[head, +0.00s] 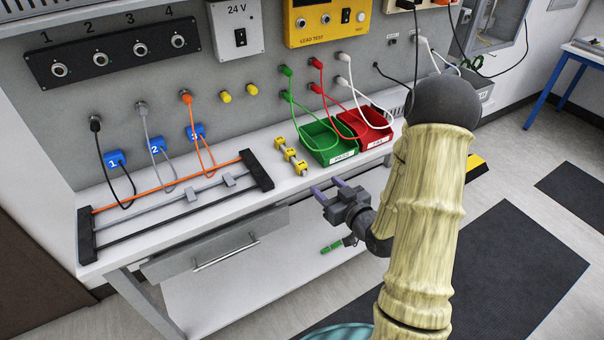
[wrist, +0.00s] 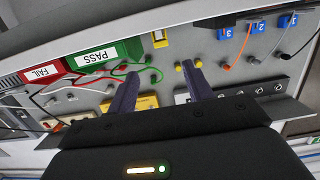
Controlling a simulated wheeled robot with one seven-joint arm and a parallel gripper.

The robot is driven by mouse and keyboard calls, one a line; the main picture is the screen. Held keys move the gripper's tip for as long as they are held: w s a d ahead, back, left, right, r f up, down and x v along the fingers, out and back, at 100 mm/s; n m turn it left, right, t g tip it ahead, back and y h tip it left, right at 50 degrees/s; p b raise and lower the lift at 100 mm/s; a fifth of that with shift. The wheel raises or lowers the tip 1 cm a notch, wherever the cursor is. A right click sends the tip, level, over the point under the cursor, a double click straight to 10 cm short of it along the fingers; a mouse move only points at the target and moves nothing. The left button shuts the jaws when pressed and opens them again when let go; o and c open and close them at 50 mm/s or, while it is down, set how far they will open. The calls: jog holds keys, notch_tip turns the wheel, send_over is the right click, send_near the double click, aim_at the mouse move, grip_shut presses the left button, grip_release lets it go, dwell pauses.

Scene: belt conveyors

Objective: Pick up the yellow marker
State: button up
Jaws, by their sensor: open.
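Several small yellow markers (head: 289,154) sit in a short row on a pale strip on the white bench, left of the green bin. In the wrist view a yellow piece (wrist: 160,41) shows near the top, just beyond the gap between my fingers; it appears to be part of that row. My gripper (head: 327,186) is open and empty, with purple fingers pointing at the bench, at its front edge and apart from the markers. The fingers also show in the wrist view (wrist: 160,70). Two yellow plugs (head: 238,93) are on the grey wall panel.
A black-ended rack (head: 86,237) with rods lies on the left. A drawer handle (head: 225,254) projects below. A green item (head: 332,247) lies lower down.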

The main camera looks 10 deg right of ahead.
aim_at(299, 163)
jog(key=shift+w+a+f+b, duration=0.1)
jog(key=shift+f+b, duration=0.1)
jog(key=shift+b, duration=0.85)
jog(key=x, duration=0.3)
jog(key=p+x, duration=0.1)
jog(key=x, duration=0.2)
jog(key=p+x, duration=0.1)
jog(key=x, duration=0.2)
jog(key=shift+w+a+r, duration=0.1)
jog(key=shift+w+r, duration=0.05)
jog(key=shift+r, duration=0.1)
jog(key=shift+w+f, duration=0.1)
jog(key=shift+w, duration=0.15)
jog(key=shift+a, duration=0.1)
jog(key=p+x, duration=0.1)
jog(key=x, duration=0.4)
jog(key=shift+p, duration=0.3)
jog(key=shift+c, duration=0.2)
jog(key=c, duration=1)
